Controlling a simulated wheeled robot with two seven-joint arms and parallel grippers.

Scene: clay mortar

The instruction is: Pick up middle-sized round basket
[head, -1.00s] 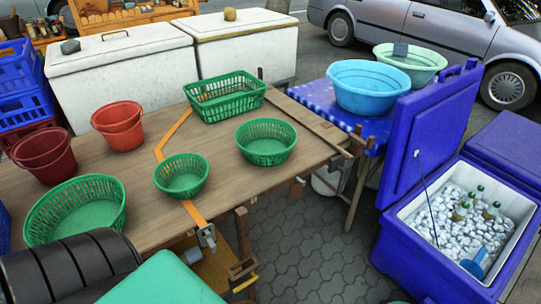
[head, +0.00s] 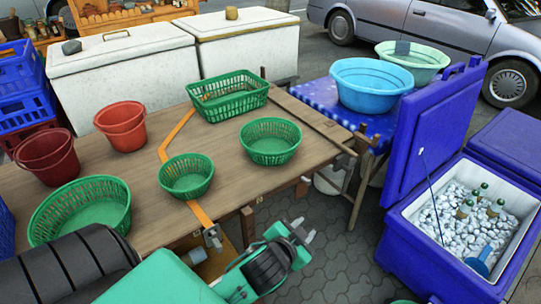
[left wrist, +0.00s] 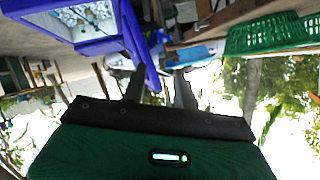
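Three green round baskets stand on the wooden table (head: 235,165). The middle-sized round basket (head: 270,142) is near the table's right side, upright. The smallest round basket (head: 186,178) is at the front edge, and the largest (head: 80,212) is at the left. My left gripper (head: 305,230) is off the table's front edge, below and right of the middle-sized basket, apart from it. Its two fingers are spread and empty; they also show apart in the left wrist view (left wrist: 160,88).
A green rectangular basket (head: 228,95) stands behind the middle-sized one. Two red buckets, the nearer (head: 47,157), are at the left. A wooden strip (head: 305,112) lies along the table's right edge. A blue cooler (head: 445,225) with ice stands at the right.

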